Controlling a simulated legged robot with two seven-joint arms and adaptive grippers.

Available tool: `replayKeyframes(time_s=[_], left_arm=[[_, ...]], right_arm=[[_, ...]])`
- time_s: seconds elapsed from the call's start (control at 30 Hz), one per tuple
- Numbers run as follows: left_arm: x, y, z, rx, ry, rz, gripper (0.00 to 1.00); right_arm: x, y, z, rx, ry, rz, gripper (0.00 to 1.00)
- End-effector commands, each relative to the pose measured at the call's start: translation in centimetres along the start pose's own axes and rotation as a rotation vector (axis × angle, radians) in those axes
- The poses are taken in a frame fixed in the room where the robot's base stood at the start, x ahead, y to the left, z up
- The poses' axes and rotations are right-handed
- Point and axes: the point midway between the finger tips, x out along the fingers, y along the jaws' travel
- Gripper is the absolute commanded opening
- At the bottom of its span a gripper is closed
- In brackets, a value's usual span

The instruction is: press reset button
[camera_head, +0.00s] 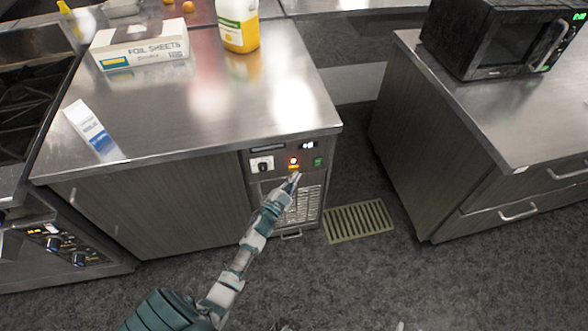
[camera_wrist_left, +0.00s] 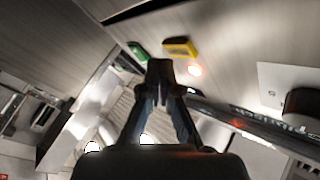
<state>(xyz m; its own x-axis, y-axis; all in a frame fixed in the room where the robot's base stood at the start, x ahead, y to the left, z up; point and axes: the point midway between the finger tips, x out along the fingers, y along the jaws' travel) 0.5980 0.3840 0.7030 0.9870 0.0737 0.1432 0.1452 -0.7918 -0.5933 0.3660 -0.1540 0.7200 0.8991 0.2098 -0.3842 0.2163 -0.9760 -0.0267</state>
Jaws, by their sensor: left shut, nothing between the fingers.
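A control panel (camera_head: 272,163) is set in the front of the steel-topped cabinet in the head view. It has a glowing red-orange light (camera_head: 293,161) with a small yellow button (camera_head: 294,167) just below it, and a green switch (camera_head: 318,161) to the right. In the left wrist view the yellow button (camera_wrist_left: 180,47), the lit lamp (camera_wrist_left: 195,70) and the green switch (camera_wrist_left: 138,50) show just beyond the fingertips. My left gripper (camera_head: 295,178) is shut and empty, close below the yellow button. I cannot tell whether it touches. My right gripper is not visible.
A dark knob (camera_head: 262,164) sits left of the light. A vent grille (camera_head: 302,206) lies below the panel. The steel counter (camera_head: 215,100) holds a foil sheets box (camera_head: 140,45), a carton (camera_head: 89,127) and a yellow jug (camera_head: 238,25). A floor grate (camera_head: 358,221) lies to the right.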

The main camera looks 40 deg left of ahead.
Motion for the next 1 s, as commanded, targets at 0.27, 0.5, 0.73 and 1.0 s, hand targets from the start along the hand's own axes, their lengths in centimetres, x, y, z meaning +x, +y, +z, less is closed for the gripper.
replayKeyframes(time_s=[0.27,0.5,0.73,1.0], left_arm=[[-0.01,0.01,0.00,0.000,0.000,0.000,0.00],[-0.01,0.01,0.00,0.000,0.000,0.000,0.00],[0.26,-0.25,0.10,0.000,0.000,0.000,0.00],[0.55,-0.52,0.25,0.000,0.000,0.000,0.00]], right_arm=[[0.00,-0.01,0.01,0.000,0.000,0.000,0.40],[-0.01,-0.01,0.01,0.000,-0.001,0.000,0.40],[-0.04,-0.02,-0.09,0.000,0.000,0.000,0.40],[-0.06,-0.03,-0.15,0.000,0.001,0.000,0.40]])
